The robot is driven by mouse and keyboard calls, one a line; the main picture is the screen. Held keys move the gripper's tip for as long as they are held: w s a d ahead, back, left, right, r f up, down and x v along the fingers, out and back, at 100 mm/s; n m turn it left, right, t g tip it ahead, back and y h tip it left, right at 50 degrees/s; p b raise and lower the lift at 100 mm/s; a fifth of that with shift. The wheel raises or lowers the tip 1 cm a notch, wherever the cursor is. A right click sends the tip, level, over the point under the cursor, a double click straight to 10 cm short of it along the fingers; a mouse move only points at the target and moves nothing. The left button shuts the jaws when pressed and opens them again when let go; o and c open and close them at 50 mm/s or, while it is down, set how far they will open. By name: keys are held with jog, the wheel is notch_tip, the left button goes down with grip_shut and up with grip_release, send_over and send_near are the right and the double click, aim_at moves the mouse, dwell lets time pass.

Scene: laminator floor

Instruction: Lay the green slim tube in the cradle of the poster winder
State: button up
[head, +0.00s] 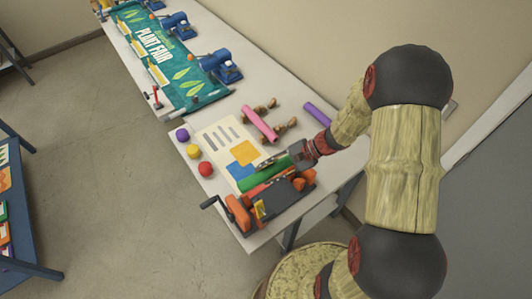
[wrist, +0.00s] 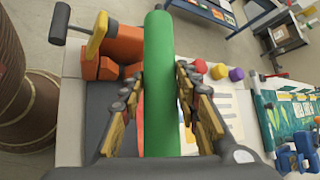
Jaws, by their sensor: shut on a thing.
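The green slim tube (head: 256,179) lies lengthwise along the far side of the poster winder (head: 275,197), which has orange parts and a black crank. My gripper (head: 274,164) is shut on the tube. In the wrist view the tube (wrist: 158,40) runs between my two fingers (wrist: 158,85), pointing away from the palm. The winder's orange blocks and crank (wrist: 120,43) show to the left of the tube there. The cradle is mostly hidden by the tube and my gripper, so I cannot tell whether the tube touches it.
A printed poster sheet (head: 218,140) lies beside the tube. A pink tube (head: 261,124) rests on a brown rack, with a purple tube (head: 318,114) behind. A green banner (head: 160,55) and blue machines (head: 220,66) stand further back.

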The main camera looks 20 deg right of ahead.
jog(key=shift+s+d+r+n+g, duration=0.3)
jog(key=shift+s+g, duration=0.1)
jog(key=shift+s, duration=0.15)
jog(key=shift+s+f, duration=0.1)
jog(key=shift+f, duration=0.05)
jog(key=shift+f+b, duration=4.25)
jog(key=shift+f, duration=1.85)
jog(key=o, duration=1.1)
jog(key=shift+o, duration=0.7)
jog(key=shift+d+r, duration=0.1)
jog(key=v, duration=1.1)
jog(key=shift+d+r, duration=0.2)
jog(key=shift+d, duration=0.1)
